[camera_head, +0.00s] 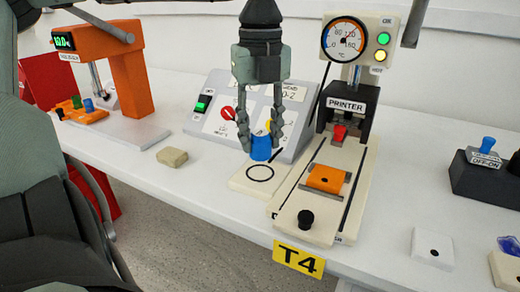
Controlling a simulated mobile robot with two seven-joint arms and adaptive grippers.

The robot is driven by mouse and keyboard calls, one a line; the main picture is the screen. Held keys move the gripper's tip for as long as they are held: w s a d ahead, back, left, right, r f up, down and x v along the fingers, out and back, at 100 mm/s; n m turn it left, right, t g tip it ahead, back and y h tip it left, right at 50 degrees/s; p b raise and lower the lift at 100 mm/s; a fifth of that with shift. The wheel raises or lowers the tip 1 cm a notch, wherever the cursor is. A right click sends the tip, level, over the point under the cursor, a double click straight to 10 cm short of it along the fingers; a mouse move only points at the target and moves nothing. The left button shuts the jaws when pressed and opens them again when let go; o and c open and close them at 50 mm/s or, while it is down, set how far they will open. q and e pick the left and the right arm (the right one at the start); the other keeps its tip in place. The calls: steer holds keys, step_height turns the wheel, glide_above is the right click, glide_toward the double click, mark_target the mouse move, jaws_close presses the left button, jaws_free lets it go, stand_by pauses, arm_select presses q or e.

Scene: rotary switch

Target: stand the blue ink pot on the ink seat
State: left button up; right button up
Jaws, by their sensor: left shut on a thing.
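The blue ink pot (261,150) is upright between the fingertips of my left gripper (261,138), which points straight down and is shut on it. A pale flat plate with a black ring, which looks like the ink seat (242,180), lies on the table in front of the printer's left side. In the picture the pot shows just behind and above the ring, over the plate's far part. I cannot tell whether its base touches the plate. The fingers hide the pot's sides. My right gripper is not in view.
The printer (346,104) with its gauge and orange block (327,178) stands close right of the plate. A sloped switch panel (213,108) is behind the gripper. An orange machine (130,75) is at left, a beige block (172,157) nearer. A dark switch box (480,180) is at right.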

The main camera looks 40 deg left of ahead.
mark_target(260, 152)
arm_select(q)
step_height(260, 152, down, 4)
steer(key=shift+r, duration=0.25)
steer(key=shift+f, duration=0.1)
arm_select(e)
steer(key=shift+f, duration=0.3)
arm_select(q)
steer(key=shift+f, duration=0.1)
steer(key=shift+f, duration=0.1)
steer(key=o, duration=1.2)
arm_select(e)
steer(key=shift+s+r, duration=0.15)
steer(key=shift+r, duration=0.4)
